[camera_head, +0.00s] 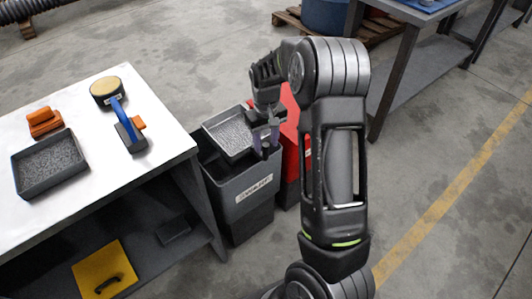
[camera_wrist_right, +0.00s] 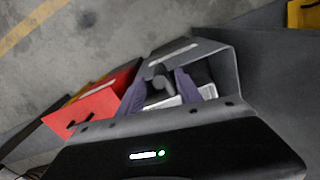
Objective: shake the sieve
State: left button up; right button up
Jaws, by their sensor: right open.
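In the head view the sieve (camera_head: 226,134), a grey rectangular tray with a speckled bottom, sits tilted at the top of a dark grey bin (camera_head: 244,196). My right gripper (camera_head: 264,140) is at the sieve's right side, over the bin. In the right wrist view its two purple fingers are apart, one on each side of a dark knob-like handle (camera_wrist_right: 162,80). I cannot tell whether the fingers touch it. A pale part of the sieve (camera_wrist_right: 182,100) shows between and below the fingers; my wrist hides the rest. My left gripper is not in view.
A red bin (camera_head: 289,128) stands close beside the dark bin. Open floor lies at right.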

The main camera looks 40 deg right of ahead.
aim_at(267, 153)
notch_tip(267, 153, down, 6)
jog(key=shift+r, duration=0.2)
jog(key=shift+c, duration=0.4)
grip_shut()
jog(key=shift+d, duration=0.1)
dwell(0.9)
